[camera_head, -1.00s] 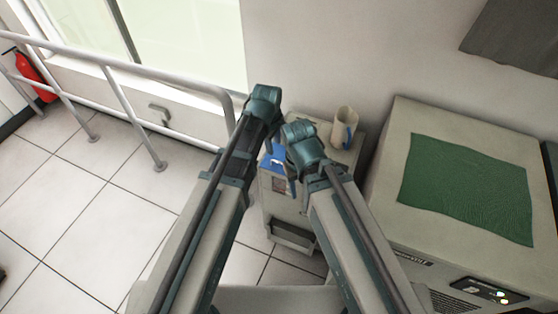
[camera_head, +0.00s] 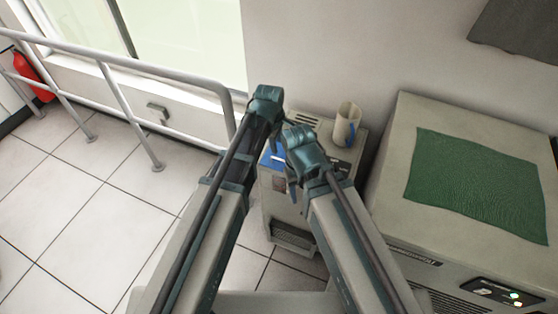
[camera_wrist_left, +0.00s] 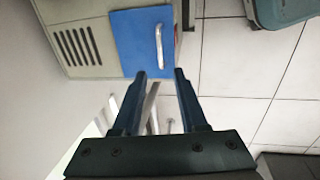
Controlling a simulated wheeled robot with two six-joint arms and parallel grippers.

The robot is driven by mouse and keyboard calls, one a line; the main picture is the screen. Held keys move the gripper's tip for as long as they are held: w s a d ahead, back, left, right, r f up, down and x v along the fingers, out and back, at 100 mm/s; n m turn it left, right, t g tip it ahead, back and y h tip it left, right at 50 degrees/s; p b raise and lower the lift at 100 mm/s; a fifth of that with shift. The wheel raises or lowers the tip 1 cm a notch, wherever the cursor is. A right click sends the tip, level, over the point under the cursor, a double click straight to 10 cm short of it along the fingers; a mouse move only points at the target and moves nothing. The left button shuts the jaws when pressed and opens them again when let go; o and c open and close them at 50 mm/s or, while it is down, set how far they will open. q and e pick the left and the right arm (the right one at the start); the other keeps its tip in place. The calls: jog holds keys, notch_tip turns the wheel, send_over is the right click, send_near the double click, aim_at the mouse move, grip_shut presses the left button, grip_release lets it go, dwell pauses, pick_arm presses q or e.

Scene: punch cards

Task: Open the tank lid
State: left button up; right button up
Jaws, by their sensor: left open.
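The blue tank lid (camera_head: 268,160) is on top of a beige cabinet (camera_head: 328,160), partly hidden behind my arms in the head view. In the left wrist view the lid (camera_wrist_left: 130,35) is flat and closed, with a silver bar handle (camera_wrist_left: 159,46). My left gripper (camera_wrist_left: 160,72) is open and empty in that view, its fingertips pointing at the lid's edge, just short of the handle, with no contact visible. In the head view its fingers are hidden by my arms. My right gripper (camera_head: 292,188) is beside the lid, too covered to tell its jaws.
A beige mug (camera_head: 347,124) with a blue handle stands on the cabinet. A large machine with a green cloth (camera_head: 475,185) is to the right. A metal railing (camera_head: 120,66) runs along the window at left. Tiled floor is free at left.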

aim_at(280, 159)
pick_arm(q)
jog(key=f+b, duration=0.2)
jog(key=f, duration=0.1)
jog(key=w+f+b, duration=0.1)
jog(key=f+b, duration=0.5)
jog(key=shift+w+d, duration=0.35)
jog(key=shift+c, duration=0.2)
grip_shut()
dwell(0.8)
